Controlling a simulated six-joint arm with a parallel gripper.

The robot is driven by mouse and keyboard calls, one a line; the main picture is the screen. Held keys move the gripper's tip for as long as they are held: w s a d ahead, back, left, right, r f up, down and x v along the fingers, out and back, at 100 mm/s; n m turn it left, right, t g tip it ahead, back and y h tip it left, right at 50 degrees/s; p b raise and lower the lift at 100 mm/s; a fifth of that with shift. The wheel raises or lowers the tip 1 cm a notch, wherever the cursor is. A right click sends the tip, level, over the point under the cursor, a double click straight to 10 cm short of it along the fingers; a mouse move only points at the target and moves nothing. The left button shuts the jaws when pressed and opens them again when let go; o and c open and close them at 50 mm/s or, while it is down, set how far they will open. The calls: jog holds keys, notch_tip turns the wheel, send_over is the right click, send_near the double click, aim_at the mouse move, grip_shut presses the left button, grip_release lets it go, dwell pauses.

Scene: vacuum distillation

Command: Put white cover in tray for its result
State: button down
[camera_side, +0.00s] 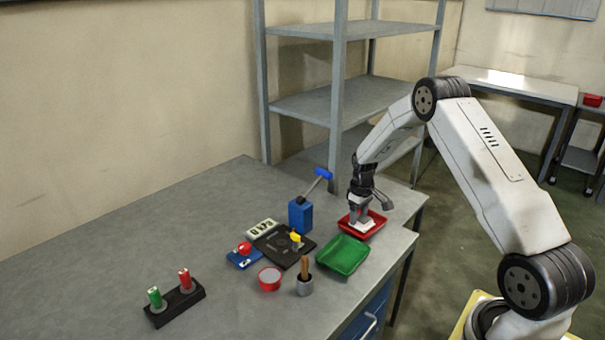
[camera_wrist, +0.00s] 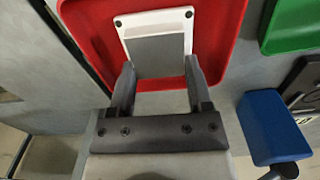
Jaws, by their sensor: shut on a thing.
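The white cover (camera_wrist: 184,40) is a flat white frame with a grey middle and dark holes at its corners. My gripper (camera_wrist: 160,80) is shut on its near end, one finger on each side. The cover is over the red tray (camera_wrist: 222,30), within its rim in the wrist view. In the side view my gripper (camera_side: 359,217) points down into the red tray (camera_side: 379,220), with the white cover (camera_side: 367,227) low at its fingertips. I cannot tell whether the cover touches the tray floor. The green tray (camera_side: 342,254) is empty, in front of the red one.
A blue box (camera_side: 300,216) with a blue-headed tool stands left of the red tray. A dark plate device (camera_side: 283,245), a red-rimmed cup (camera_side: 270,279), a grey holder (camera_side: 304,287) and a black rack (camera_side: 175,304) are further left. The table's right edge is close to the trays.

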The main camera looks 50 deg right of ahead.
aim_at(358, 217)
jog(key=shift+f, duration=0.15)
grip_release()
notch_tip(358, 217, up, 12)
jog(key=shift+r, duration=0.2)
dwell(0.7)
jog(key=shift+a, duration=0.1)
dwell(0.4)
jog(key=s+a+t, duration=0.1)
jog(key=s+a, duration=0.4)
jog(key=a, duration=0.4)
jog(key=s+a+r, duration=0.1)
jog(key=s+a, duration=0.5)
jog(key=a, duration=0.2)
jog(key=s+a+t, duration=0.1)
jog(key=s+a, duration=0.4)
jog(key=a, duration=0.4)
jog(key=shift+s+a+r+n+t, duration=0.2)
jog(key=shift+a+n+t, duration=0.1)
jog(key=shift+a+n, duration=0.1)
